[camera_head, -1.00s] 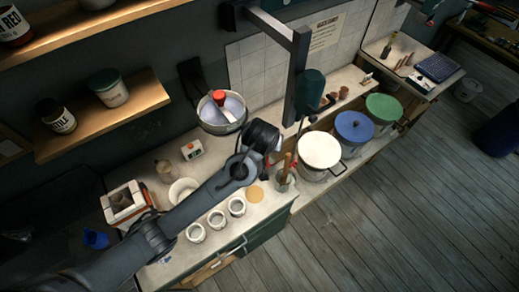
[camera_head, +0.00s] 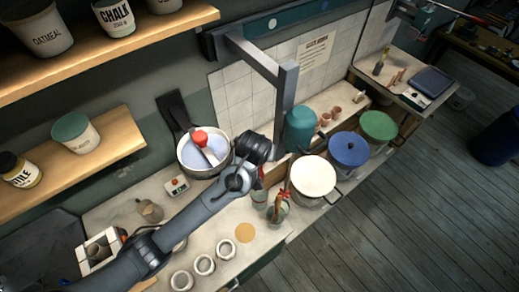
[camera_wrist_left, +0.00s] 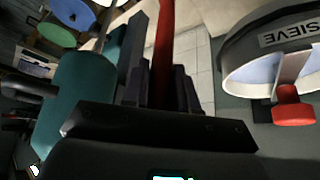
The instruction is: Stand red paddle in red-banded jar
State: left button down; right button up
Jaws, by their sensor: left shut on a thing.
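My left gripper (camera_wrist_left: 160,95) is shut on the red paddle (camera_wrist_left: 164,42), whose red shaft runs up between the fingers in the left wrist view. In the head view the gripper (camera_head: 260,166) hangs over the counter, right of the sieve bowl; only a sliver of red shows by it. Below it stand two small jars side by side at the counter's right end, one holding sticks (camera_head: 278,212) and one clear-looking jar (camera_head: 259,198). Their bands are too small to tell, so I cannot tell which is red-banded.
The sieve bowl (camera_head: 193,158) has a red-knobbed tool (camera_wrist_left: 292,113) across it. White (camera_head: 313,176), blue (camera_head: 349,150) and green (camera_head: 379,126) lidded buckets stand to the right. A dark post (camera_head: 286,95) rises behind the gripper. Several white cups line the counter front.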

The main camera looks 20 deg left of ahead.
pick_arm(q)
jog(key=shift+f, duration=2.4)
jog(key=shift+f+b, duration=0.95)
jog(key=shift+f, duration=1.4)
jog(key=shift+f+b, duration=0.6)
jog(key=shift+f, duration=1.15)
jog(key=c, duration=0.8)
grip_release()
jog(key=b+v, duration=0.1)
jog(key=v, duration=0.9)
jog(key=shift+s+r, duration=0.2)
jog(key=shift+r, duration=0.1)
